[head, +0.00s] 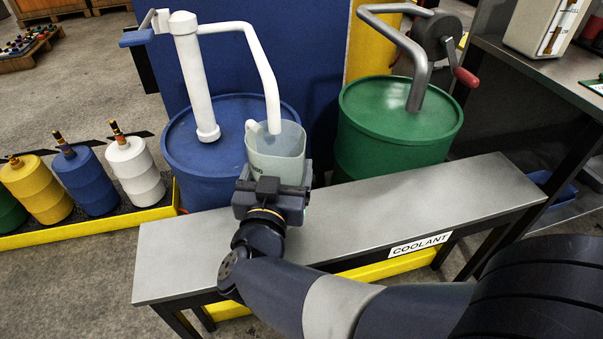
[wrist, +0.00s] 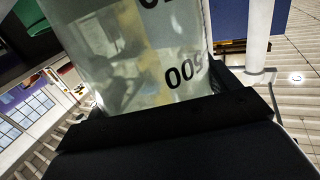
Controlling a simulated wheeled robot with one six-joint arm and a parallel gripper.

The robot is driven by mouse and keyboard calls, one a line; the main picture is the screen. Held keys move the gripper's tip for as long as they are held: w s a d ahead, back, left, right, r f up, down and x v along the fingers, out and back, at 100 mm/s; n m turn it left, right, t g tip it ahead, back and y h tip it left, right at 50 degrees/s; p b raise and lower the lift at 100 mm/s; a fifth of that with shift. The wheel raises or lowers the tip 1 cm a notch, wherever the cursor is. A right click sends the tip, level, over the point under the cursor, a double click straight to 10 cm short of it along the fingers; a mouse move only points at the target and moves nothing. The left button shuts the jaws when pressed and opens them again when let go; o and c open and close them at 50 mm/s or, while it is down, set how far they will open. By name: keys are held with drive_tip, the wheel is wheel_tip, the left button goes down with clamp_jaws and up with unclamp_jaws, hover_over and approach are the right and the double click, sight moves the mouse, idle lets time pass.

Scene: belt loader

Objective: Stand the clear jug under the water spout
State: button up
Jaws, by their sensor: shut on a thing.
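The clear jug (head: 277,153) is in my gripper (head: 274,183), upright as far as the head view shows, over the back part of the grey bench. The wrist view shows the jug's clear wall (wrist: 135,60) with dark printed marks close up between the jaws. My gripper is shut on it. The white spout pipe (head: 262,75) comes from the white pump on the blue drum (head: 190,155), and its lower end shows at the jug's open top. I cannot tell the exact gap between spout end and rim, nor whether the jug's base touches the bench, as my gripper hides it.
The grey bench (head: 440,205) with a COOLANT label is otherwise bare. A green drum (head: 395,125) with a grey crank pump (head: 420,60) stands behind it at right. Several small coloured drums (head: 133,170) stand in a yellow-edged tray at left.

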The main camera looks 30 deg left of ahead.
wheel_tip(320, 180, down, 4)
drive_tip(key=shift+f+b, duration=0.1)
drive_tip(key=shift+b, duration=0.8)
drive_tip(key=shift+f, duration=0.2)
drive_tip(key=o, duration=1.3)
drive_tip(key=shift+c, duration=0.2)
drive_tip(key=shift+r, duration=0.2)
drive_tip(key=shift+s+d, duration=0.15)
drive_tip(key=shift+s, duration=0.2)
drive_tip(key=p+v, duration=0.2)
drive_tip(key=v, duration=0.9)
drive_tip(key=shift+p, duration=0.35)
